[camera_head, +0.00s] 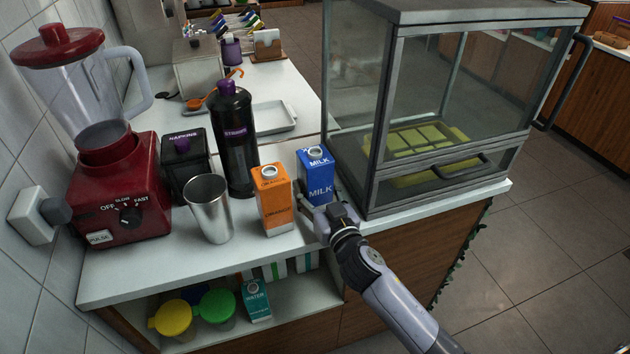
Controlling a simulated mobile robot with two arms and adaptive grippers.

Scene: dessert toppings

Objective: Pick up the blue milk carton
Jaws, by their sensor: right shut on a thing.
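The blue milk carton (316,172) stands upright at the front right of the white counter, between an orange carton and a glass case. My right gripper (318,206) comes in from the lower right and is shut on the lower front part of the carton. The gripper hides the carton's lower right side. The carton looks to be at counter height; I cannot tell whether its base touches the counter. My left gripper is not in the view.
The orange carton (272,200) is close on the left, then a steel cup (209,209), a dark bottle (234,135) and a red blender (118,190). The glass case (355,100) is close on the right. A shelf below holds lidded containers.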

